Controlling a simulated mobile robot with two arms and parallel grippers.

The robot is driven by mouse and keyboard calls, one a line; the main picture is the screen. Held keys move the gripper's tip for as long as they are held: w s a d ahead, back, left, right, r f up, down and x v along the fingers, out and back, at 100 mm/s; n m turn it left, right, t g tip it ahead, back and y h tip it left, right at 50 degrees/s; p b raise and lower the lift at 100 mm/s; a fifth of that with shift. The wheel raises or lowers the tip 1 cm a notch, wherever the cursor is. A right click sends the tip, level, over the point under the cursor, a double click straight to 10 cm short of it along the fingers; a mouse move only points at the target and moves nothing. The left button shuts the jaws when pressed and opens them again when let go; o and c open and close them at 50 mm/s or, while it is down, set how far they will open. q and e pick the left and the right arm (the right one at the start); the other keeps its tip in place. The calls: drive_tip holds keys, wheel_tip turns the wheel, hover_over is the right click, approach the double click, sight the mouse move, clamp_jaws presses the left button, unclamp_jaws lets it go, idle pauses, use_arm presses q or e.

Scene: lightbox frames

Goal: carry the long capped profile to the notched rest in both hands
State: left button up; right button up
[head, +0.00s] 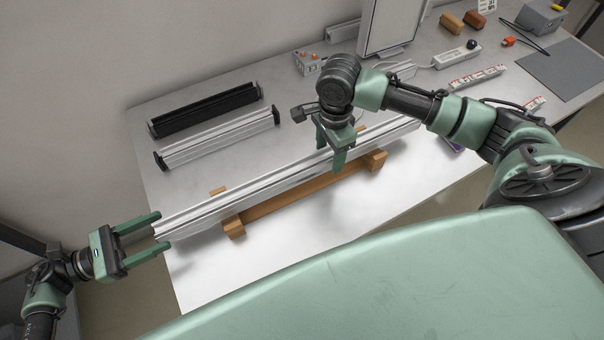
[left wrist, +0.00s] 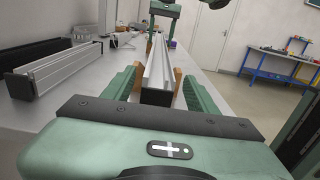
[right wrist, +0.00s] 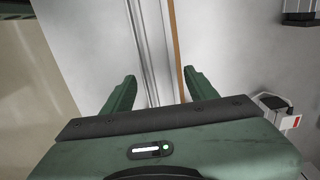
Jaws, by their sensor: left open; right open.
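The long silver profile (head: 275,178) lies across the wooden notched rest (head: 300,196), between its wooden uprights. Its dark end cap (left wrist: 156,97) shows in the left wrist view. My left gripper (head: 160,231) is open at the profile's left end, one finger on each side. My right gripper (head: 331,152) is open over the profile, right of its middle. In the right wrist view the profile (right wrist: 150,45) runs between the open fingers, with a wooden strip beside it. Whether the profile sits fully down in the notches I cannot tell.
A shorter silver profile (head: 220,138) with black caps and a black one (head: 205,109) lie behind on the table. A grey box with orange buttons (head: 308,63), a power strip (head: 457,54) and a grey mat (head: 561,70) are further right. The table's front left is clear.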

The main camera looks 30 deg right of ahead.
drive_tip(key=shift+r, duration=0.1)
use_arm(q)
drive_tip(key=a, duration=0.5)
drive_tip(key=shift+a, duration=0.35)
use_arm(e)
wheel_tip(320, 180, up, 12)
idle(0.4)
